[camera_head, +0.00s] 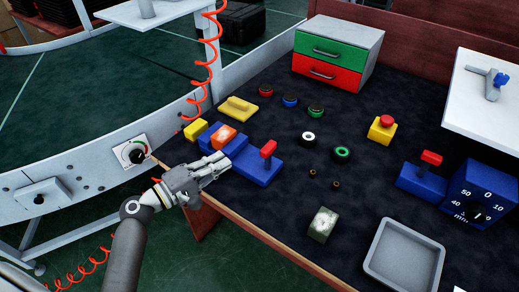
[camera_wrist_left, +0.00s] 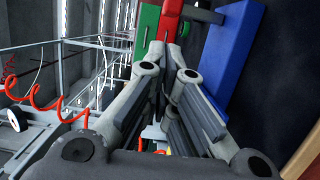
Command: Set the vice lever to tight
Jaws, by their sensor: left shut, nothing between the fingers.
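The vice (camera_head: 255,168) is a blue block at the table's near left edge, with an orange piece (camera_head: 222,136) and a yellow block (camera_head: 195,130) at its far left end. Its red lever (camera_head: 268,149) stands up from the blue base. My left gripper (camera_head: 226,163) is shut and empty, just left of the lever. In the left wrist view, the shut fingertips (camera_wrist_left: 173,48) are close to the red lever (camera_wrist_left: 172,22), with the blue base (camera_wrist_left: 232,45) to the right. I cannot tell whether they touch. My right gripper is not in view.
A second blue base with a red lever (camera_head: 431,158) stands at the right beside a blue dial box (camera_head: 483,195). A grey tray (camera_head: 404,258), a green-and-red drawer unit (camera_head: 335,62) and several small rings share the dark table. The curved conveyor (camera_head: 80,165) is at the left.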

